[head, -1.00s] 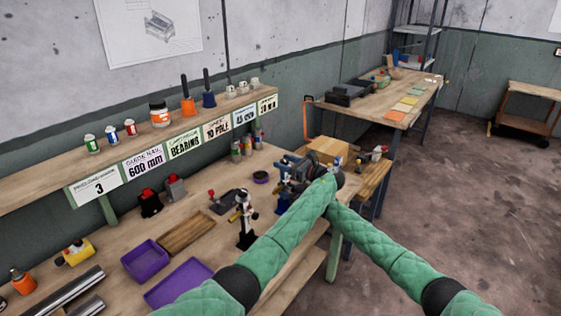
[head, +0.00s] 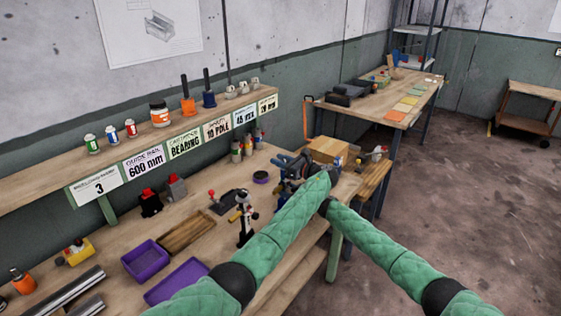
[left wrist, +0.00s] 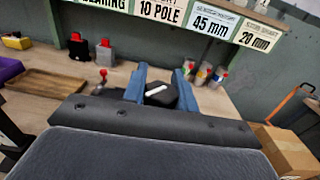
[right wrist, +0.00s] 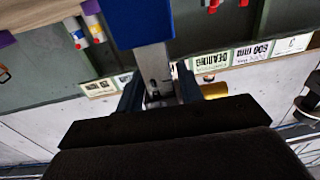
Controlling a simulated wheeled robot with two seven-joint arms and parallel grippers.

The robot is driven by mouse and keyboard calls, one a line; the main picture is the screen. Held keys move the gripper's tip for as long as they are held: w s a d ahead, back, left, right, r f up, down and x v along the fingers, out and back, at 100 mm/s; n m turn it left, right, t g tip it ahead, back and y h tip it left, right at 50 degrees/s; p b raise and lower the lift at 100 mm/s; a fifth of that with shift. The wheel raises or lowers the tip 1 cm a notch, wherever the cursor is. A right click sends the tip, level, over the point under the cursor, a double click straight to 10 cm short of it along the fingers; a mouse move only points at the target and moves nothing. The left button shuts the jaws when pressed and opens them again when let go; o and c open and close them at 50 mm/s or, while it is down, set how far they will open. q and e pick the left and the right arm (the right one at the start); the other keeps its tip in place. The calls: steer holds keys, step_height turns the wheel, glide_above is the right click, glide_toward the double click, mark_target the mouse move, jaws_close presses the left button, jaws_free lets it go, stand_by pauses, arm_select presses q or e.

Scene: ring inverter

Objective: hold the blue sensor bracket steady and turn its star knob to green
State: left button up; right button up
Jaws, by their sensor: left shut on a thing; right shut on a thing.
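In the left wrist view, my left gripper (left wrist: 161,86) is shut on a black knob (left wrist: 163,98) with a white pointer line, which lies between its blue fingers. In the right wrist view, my right gripper (right wrist: 159,92) is shut on the grey metal stem of the sensor bracket (right wrist: 152,60). The bracket's blue part (right wrist: 140,18) shows just beyond the fingers. In the head view, the left gripper (head: 292,168) is at the bench's right end; my sleeves hide the right gripper and most of the bracket. No green mark on the bracket can be made out.
A small stand with a white-topped post (head: 243,220) stands left of my left arm. Purple trays (head: 146,260) and a wooden tray (head: 187,232) lie further left. A cardboard box (head: 328,150) sits just behind the grippers. Bottles (head: 237,150) stand near the wall.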

mark_target(283, 170)
arm_select(q)
steer(key=shift+f+t, duration=0.1)
steer(key=shift+t, duration=0.2)
steer(key=m+t+h, duration=0.1)
steer(key=m+h, duration=0.1)
steer(key=m+t+h, duration=0.3)
steer(key=t+h, duration=0.1)
steer(key=shift+w+d+m+h, duration=0.25)
steer(key=shift+w+m+h, duration=0.05)
steer(key=shift+m+h, duration=0.1)
steer(key=m+h, duration=0.1)
steer(key=h, duration=0.1)
steer(key=m+t+h, duration=0.1)
steer(key=h, duration=0.1)
steer(key=m+t+h, duration=0.1)
steer(key=m+h, duration=0.1)
steer(key=shift+w+d, duration=0.15)
steer(key=shift+d, duration=0.15)
steer(key=shift+d+m+h, duration=0.15)
steer(key=shift+m+h, duration=0.4)
steer(key=shift+h, duration=0.4)
steer(key=shift+d+m+h, duration=0.15)
steer(key=shift+m+h, duration=0.4)
steer(key=shift+h, duration=0.4)
steer(key=o, duration=1)
steer(key=shift+s+a, duration=0.2)
steer(key=shift+s, duration=1.7)
steer(key=shift+s+a, duration=0.15)
steer(key=shift+s, duration=1.7)
